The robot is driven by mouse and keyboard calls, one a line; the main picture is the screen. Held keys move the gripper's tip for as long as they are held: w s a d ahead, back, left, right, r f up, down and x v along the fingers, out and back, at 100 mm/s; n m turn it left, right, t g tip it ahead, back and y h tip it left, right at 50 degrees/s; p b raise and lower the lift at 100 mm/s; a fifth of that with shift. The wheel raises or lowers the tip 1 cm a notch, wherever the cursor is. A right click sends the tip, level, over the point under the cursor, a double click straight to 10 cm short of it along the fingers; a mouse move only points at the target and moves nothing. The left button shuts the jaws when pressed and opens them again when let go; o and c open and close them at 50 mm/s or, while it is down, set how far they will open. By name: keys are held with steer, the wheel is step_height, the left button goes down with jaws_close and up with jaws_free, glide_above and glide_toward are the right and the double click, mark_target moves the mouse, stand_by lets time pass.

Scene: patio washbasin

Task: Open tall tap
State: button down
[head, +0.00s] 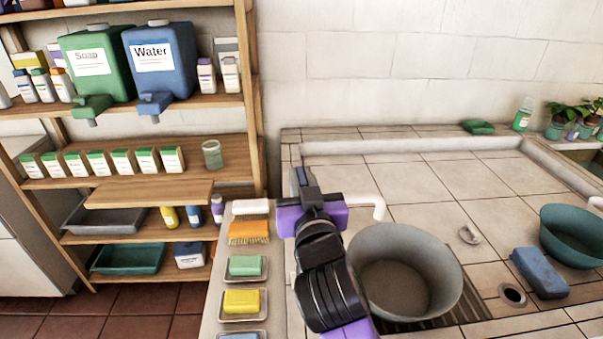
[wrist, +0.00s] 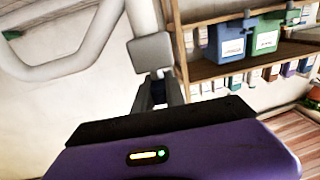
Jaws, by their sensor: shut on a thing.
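The tall tap (head: 379,207) is white; its curved spout shows to the right of my gripper in the head view, over the grey bucket. Most of its body is hidden behind my arm there. In the wrist view the pale curved pipe of the tap (wrist: 50,68) fills the upper left. A grey block-shaped tap handle (wrist: 151,53) is straight ahead of my jaws. My gripper (wrist: 158,90), also in the head view (head: 302,180), is shut on the handle; the exact contact is partly hidden by the fingers.
A grey bucket (head: 408,272) stands in the tiled basin below the spout. A teal bowl (head: 574,236) and a blue sponge (head: 539,273) are to the right. Soaps (head: 241,301) and a brush (head: 249,232) line the ledge on the left, beside a wooden shelf (head: 150,192).

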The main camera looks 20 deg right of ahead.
steer(key=shift+d+r+n+t+y+p, duration=0.15)
steer(key=shift+n+t+y+p, duration=0.15)
steer(key=shift+n+y+p, duration=1.35)
steer(key=shift+f+n+y+b, duration=0.2)
steer(key=shift+n+y+b, duration=0.55)
steer(key=shift+y, duration=1.4)
steer(key=n+y+b, duration=0.1)
steer(key=y+b, duration=0.1)
steer(key=n+g+y+b, duration=0.1)
steer(key=y+b, duration=0.1)
steer(key=n+g+y+b, duration=0.1)
steer(key=n+b, duration=0.1)
steer(key=shift+w+f+y+b, duration=0.1)
steer(key=shift+f+y+b, duration=0.15)
steer(key=shift+y+b, duration=0.15)
steer(key=n+g+y+b, duration=0.3)
steer(key=g+y+b, duration=0.1)
steer(key=shift+r+n+b, duration=0.1)
steer(key=shift+n+b, duration=0.2)
steer(key=shift+r+n+g+y+b, duration=0.15)
steer(key=shift+n+g+y+b, duration=1.5)
steer(key=shift+g, duration=0.45)
steer(key=shift+a, duration=0.2)
steer(key=c, duration=1.4)
jaws_free()
